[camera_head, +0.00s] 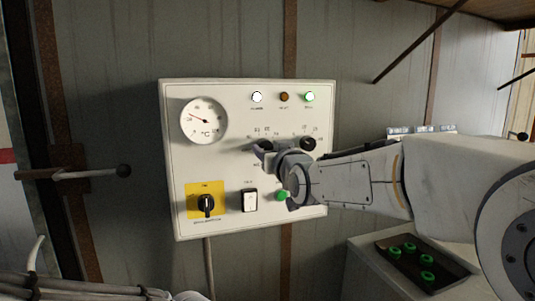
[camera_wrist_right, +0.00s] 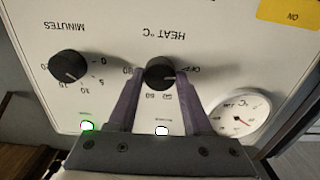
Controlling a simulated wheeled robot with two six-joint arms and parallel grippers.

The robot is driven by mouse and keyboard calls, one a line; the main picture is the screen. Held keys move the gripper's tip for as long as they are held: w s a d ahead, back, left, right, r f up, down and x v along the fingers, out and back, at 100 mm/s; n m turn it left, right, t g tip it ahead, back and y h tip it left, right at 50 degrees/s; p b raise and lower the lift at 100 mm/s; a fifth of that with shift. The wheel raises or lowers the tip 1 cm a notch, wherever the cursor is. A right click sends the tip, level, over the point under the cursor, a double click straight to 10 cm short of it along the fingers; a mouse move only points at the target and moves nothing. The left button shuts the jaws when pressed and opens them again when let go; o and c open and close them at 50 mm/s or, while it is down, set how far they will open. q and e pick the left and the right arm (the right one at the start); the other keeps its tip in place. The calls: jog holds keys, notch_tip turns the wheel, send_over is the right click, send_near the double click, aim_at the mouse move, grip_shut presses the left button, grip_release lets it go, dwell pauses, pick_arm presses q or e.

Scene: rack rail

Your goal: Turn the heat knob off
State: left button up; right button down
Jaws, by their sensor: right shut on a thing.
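The black heat knob (camera_wrist_right: 160,70) is on the white control panel (camera_head: 235,120), below the lamps. In the right wrist view the panel appears upside down, with the "HEAT °C" label beyond the knob and "OFF" just right of it. My right gripper (camera_wrist_right: 159,76) has a finger on each side of the knob and is shut on it. In the head view the gripper (camera_head: 272,156) partly covers the knob (camera_head: 263,146). The knob's exact pointer direction is hard to read. My left gripper is not in view.
The minutes knob (camera_wrist_right: 68,66) is beside the heat knob. The panel also bears a dial gauge (camera_head: 204,121), a yellow-backed rotary switch (camera_head: 206,204), a rocker switch (camera_head: 249,200) and a green button (camera_head: 282,196). A dark tray (camera_head: 447,283) with several green parts stands at lower right.

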jog(key=shift+f, duration=0.1)
dwell(0.3)
jog(key=shift+c, duration=1.6)
grip_release()
jog(key=b+v, duration=0.3)
jog(key=v, duration=0.7)
jog(key=shift+s, duration=0.25)
